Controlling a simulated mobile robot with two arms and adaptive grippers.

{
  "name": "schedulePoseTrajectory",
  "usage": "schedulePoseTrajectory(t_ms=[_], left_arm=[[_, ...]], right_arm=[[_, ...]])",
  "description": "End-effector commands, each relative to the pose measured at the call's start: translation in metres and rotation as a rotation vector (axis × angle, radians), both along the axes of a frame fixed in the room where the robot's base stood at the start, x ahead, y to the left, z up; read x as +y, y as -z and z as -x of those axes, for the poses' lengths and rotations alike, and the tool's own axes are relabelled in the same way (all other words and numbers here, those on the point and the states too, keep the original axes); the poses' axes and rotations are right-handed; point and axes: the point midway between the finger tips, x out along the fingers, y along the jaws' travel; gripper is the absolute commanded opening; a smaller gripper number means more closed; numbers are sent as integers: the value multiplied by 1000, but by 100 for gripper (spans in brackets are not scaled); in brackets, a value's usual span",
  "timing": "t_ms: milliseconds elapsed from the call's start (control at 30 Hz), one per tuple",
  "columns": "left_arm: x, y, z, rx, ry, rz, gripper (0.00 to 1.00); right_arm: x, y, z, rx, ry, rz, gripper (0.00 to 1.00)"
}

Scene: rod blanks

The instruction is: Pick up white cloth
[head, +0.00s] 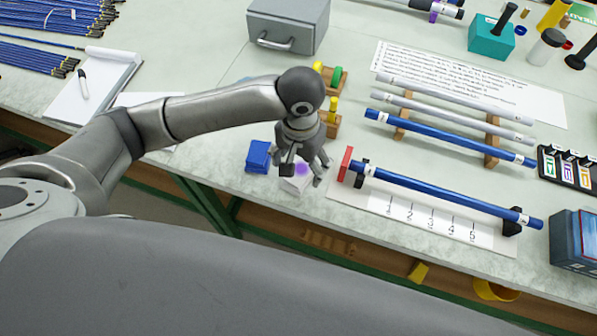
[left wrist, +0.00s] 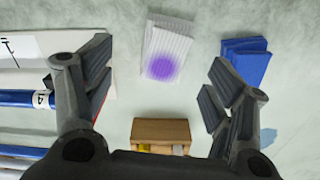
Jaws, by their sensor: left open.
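The white cloth (head: 294,184) lies folded on the table near its front edge, with a purple spot on top. In the left wrist view the cloth (left wrist: 167,50) is ahead of the fingers, between their lines, at the top centre. My left gripper (head: 303,172) is open and empty. It points down above the cloth and hides part of it in the head view. In the left wrist view the fingers (left wrist: 158,88) are spread wide and apart from the cloth. My right gripper is not in view.
A blue folded cloth (head: 258,156) lies just left of the white one. A red stop (head: 346,163) and a blue rod (head: 440,192) on a numbered gauge board (head: 385,206) stand close on the right. A wooden block (left wrist: 160,131) is behind. A grey metal box (head: 287,27) stands farther back.

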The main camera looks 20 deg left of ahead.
Motion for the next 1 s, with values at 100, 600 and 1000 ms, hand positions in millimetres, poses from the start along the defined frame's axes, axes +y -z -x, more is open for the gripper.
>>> schedulePoseTrajectory(t_ms=[100, 600, 1000], left_arm=[[1, 8, -1, -1, -1, 0, 78], [7, 58, -5, -3, 1, 1, 78], [7, 58, -5, -3, 1, 1, 45]], right_arm=[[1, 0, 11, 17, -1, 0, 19], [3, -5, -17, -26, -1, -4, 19], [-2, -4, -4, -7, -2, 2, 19]])
